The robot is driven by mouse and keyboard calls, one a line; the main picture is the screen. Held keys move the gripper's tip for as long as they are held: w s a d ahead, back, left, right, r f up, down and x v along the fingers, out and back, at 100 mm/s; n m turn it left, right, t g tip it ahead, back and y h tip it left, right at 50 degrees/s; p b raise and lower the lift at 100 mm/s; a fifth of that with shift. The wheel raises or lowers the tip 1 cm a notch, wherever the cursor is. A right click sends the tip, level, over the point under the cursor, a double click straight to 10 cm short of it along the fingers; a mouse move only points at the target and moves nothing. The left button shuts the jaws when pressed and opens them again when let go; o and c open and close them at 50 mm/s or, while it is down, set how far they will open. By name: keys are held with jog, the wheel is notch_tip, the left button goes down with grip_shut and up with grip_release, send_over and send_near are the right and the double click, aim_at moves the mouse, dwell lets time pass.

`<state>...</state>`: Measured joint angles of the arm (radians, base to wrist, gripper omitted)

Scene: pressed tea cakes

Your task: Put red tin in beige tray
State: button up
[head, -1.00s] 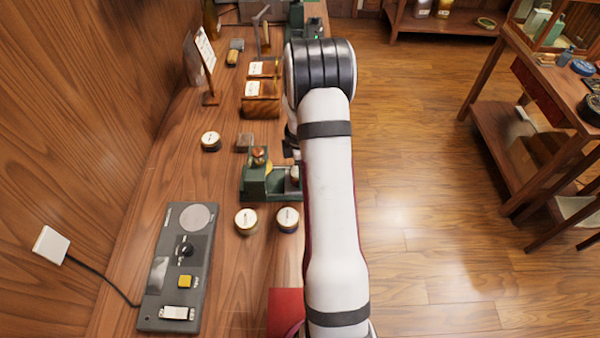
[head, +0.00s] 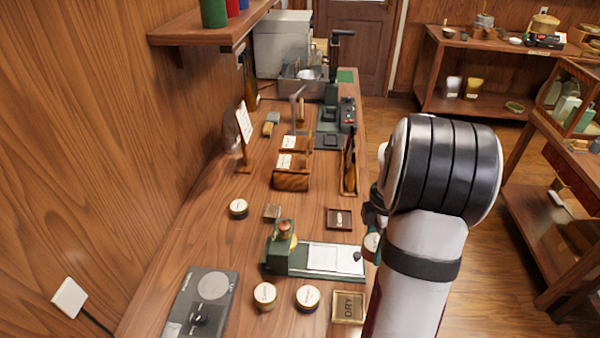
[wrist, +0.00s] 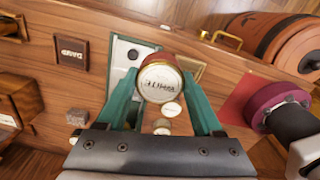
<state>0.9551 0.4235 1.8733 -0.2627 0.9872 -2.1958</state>
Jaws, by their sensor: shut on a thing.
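My gripper (wrist: 162,90) has its teal fingers shut on the red tin (wrist: 160,82), which shows a white lettered lid and a dark red side in the wrist view. In the head view the tin (head: 371,246) is partly hidden by my arm, at the right edge of the counter beside the green press. The beige tray (head: 348,293), marked DRY, lies at the counter's right edge, nearer than the press. In the wrist view the beige tray (wrist: 194,69) is partly covered by the held tin. I cannot tell the tin's height above the counter.
A green press (head: 280,260) with a pale plate stands left of the tin. Two lidded tins (head: 265,296) (head: 307,298) stand left of the beige tray. A dark brown tray (head: 339,219) lies beyond the press. A grey scale (head: 205,300) is at the near left.

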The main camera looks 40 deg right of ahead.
jog(key=w+a+r+m, duration=0.4)
jog(key=w+a+r, duration=0.3)
jog(key=w+a, duration=0.4)
jog(key=w+a+r+m, duration=0.1)
jog(key=a+r+m, duration=0.3)
jog(key=a, duration=0.6)
jog(key=w+a+r+m, duration=0.1)
jog(key=a+r+m, duration=0.3)
jog(key=a, duration=0.6)
jog(key=s+d+f+m, duration=0.1)
jog(key=s+d+f, duration=0.3)
jog(key=d, duration=0.4)
jog(key=s+d+f+m, duration=0.1)
jog(key=s+d+f, duration=0.25)
jog(key=d, duration=0.55)
jog(key=s+d+f+m, duration=0.2)
jog(key=s+d+f, duration=0.2)
jog(key=s, duration=0.6)
jog(key=s+d+f+m, duration=0.2)
jog(key=s+d+f, duration=0.2)
jog(key=s, duration=0.5)
send_over(348, 307)
notch_tip(348, 307, down, 7)
jog(key=shift+s+f, duration=0.1)
jog(key=shift+f, duration=2)
